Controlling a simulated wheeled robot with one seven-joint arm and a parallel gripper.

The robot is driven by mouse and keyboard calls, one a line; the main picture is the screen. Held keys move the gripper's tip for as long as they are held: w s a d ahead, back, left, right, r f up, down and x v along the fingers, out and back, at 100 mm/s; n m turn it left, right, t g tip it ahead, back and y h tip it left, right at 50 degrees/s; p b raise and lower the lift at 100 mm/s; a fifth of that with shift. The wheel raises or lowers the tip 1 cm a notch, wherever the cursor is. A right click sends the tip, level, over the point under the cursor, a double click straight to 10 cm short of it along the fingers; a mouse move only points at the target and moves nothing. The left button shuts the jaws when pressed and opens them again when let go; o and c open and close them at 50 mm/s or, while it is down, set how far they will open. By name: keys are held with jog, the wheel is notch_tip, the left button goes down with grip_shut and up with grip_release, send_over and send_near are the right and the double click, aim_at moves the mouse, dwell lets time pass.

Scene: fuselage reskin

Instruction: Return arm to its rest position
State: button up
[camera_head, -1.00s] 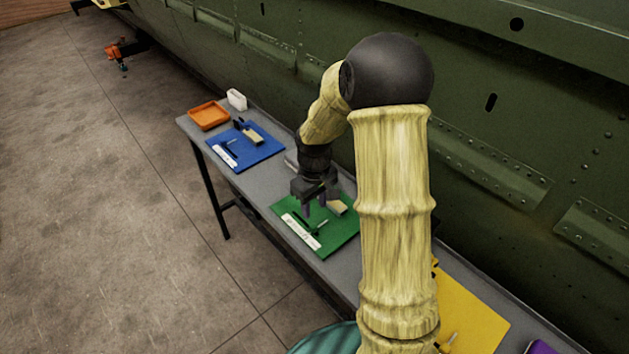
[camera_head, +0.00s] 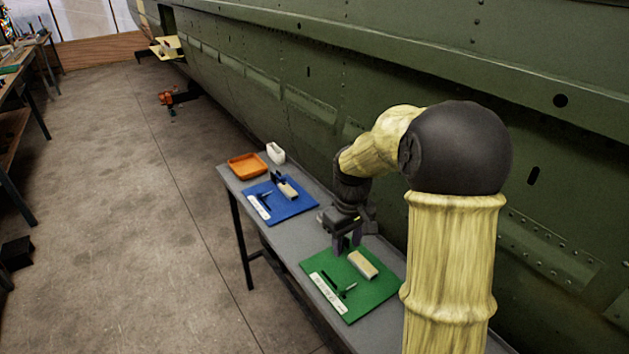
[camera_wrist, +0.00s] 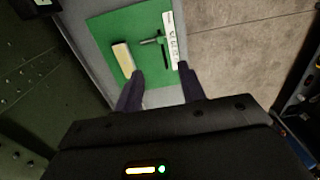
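My gripper (camera_head: 347,243) hangs over the far edge of the green mat (camera_head: 366,302) on the grey table, fingers pointing down. In the wrist view my gripper (camera_wrist: 159,88) shows two dark fingers spread apart with nothing between them. The green mat (camera_wrist: 103,32) lies beyond the fingertips there. On it are a tan block (camera_head: 362,264), a small dark tool (camera_head: 345,291) and a white label strip (camera_head: 328,293). My arm is bent, with its elbow high on the right of the head view.
The grey table (camera_head: 312,245) runs along the green fuselage wall (camera_head: 330,60). A blue mat (camera_head: 290,209) with items, an orange tray (camera_head: 247,167) and a white container (camera_head: 275,153) stand at its far end. Open concrete floor (camera_head: 130,200) lies left.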

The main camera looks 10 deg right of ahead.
jog(key=shift+s, duration=0.1)
jog(key=s+a+f+m+t, duration=0.1)
jog(key=s+m, duration=0.1)
jog(key=s, duration=0.5)
jog(key=s+a+m+t, duration=0.1)
jog(key=s+a+m, duration=0.1)
jog(key=s, duration=0.5)
jog(key=shift+s+a+f+m+t, duration=0.25)
jog(key=shift+s+f+m+t, duration=0.05)
jog(key=shift+s+f, duration=0.1)
jog(key=shift+w, duration=0.1)
jog(key=shift+w+a, duration=0.1)
jog(key=shift+a, duration=0.15)
